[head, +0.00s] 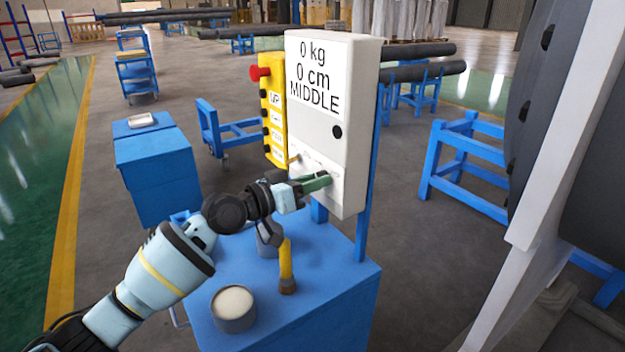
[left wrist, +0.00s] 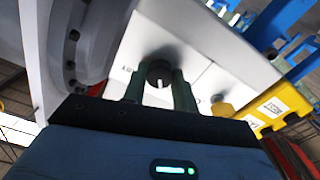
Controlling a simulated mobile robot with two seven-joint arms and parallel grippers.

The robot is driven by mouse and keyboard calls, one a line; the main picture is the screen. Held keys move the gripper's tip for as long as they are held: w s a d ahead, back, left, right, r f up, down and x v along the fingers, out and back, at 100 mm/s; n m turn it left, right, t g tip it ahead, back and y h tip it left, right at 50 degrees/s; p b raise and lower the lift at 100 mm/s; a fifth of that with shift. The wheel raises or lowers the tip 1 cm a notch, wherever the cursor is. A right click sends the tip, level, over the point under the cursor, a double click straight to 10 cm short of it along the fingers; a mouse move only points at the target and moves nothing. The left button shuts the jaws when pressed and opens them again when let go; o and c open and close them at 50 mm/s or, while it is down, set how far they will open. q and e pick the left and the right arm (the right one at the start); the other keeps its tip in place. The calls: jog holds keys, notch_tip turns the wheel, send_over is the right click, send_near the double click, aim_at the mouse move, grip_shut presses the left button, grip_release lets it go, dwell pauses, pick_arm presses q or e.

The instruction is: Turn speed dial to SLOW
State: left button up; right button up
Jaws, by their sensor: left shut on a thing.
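The white control box (head: 330,110) stands upright above the blue cart, and its display reads "0 kg", "0 cm", "MIDDLE". The speed dial (left wrist: 160,72) is a dark round knob with a white mark on the box's lower panel, between my fingers in the left wrist view. My left gripper (head: 322,181) reaches this panel, its green fingers shut on the dial from both sides; it also shows in the left wrist view (left wrist: 160,84). In the head view the fingers mostly hide the dial. The panel's small lettering is too fine to read fully. My right gripper is not in view.
A yellow button box (head: 272,115) with a red knob adjoins the control box's left side. The blue cart (head: 330,285) carries a grey can (head: 233,310) and a yellow-handled tool (head: 286,265). A large dark cylinder stands right.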

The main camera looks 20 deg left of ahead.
pick_arm(q)
jog(key=shift+r+n, duration=0.1)
jog(key=shift+n, duration=1.1)
jog(key=o, duration=1)
jog(key=v, duration=0.7)
jog(key=shift+s+a, duration=0.25)
jog(key=shift+s, duration=0.1)
